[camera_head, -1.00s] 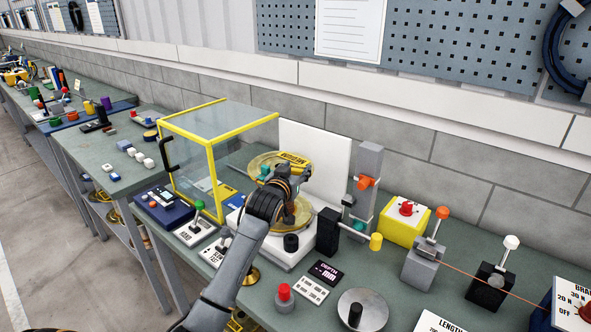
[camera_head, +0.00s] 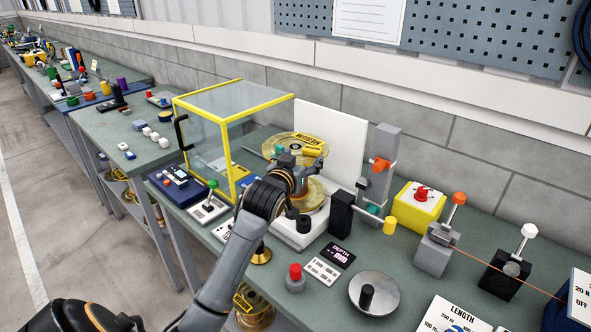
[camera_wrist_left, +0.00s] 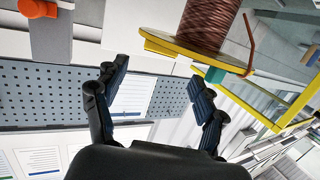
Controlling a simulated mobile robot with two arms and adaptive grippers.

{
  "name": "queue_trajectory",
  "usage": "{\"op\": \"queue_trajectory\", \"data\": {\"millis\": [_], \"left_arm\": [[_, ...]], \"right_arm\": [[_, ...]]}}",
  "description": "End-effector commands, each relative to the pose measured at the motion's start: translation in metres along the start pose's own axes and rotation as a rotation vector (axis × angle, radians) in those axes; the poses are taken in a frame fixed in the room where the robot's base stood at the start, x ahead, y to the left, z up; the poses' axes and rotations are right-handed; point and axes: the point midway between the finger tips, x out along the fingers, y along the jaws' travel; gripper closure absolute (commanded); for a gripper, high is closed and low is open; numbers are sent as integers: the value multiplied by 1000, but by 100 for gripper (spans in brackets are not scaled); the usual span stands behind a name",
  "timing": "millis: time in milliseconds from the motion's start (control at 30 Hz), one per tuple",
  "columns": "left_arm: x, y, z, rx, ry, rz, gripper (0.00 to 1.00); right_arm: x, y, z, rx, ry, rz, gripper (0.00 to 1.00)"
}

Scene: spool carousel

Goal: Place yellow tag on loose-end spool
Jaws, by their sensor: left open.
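A gold-flanged spool (camera_head: 314,190) stands on the white machine base beside the open-fronted, yellow-framed guard. In the left wrist view it shows as brown windings (camera_wrist_left: 208,24) with a wire end (camera_wrist_left: 250,38) sticking out past the flange. The yellow tag (camera_head: 313,144), with dark lettering, lies on the upper flange; it also shows in the wrist view (camera_wrist_left: 158,44) at the flange edge. My left gripper (camera_head: 296,168) is in front of the spool, with its fingers (camera_wrist_left: 158,76) spread and nothing between them. The gripper hides part of the spool. My right gripper is not seen.
The clear guard box (camera_head: 226,128) stands left of the spool, and a white panel (camera_head: 332,144) behind it. A grey post with an orange knob (camera_head: 381,164), a yellow button box (camera_head: 418,204) and a steel disc (camera_head: 374,292) lie to the right.

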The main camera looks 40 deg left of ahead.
Motion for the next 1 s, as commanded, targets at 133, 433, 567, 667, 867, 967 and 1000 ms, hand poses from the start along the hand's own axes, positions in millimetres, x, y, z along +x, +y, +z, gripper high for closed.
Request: {"op": "queue_trajectory", "data": {"millis": [133, 433, 567, 667, 867, 967, 1000], "left_arm": [[-26, 0, 2, 0, 1, 1, 29], [-51, 0, 1, -1, -1, 1, 29], [-53, 0, 0, -1, -1, 0, 29], [-52, 0, 0, 0, -1, 0, 29], [-52, 0, 0, 0, 0, 0, 29], [-52, 0, 0, 0, 0, 0, 29], [-52, 0, 0, 0, 0, 0, 29]], "right_arm": [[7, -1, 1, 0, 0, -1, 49], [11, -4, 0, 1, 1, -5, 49], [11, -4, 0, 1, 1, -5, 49], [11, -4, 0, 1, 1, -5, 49], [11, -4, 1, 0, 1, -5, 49], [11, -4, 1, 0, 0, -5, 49], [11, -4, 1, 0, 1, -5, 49]]}}
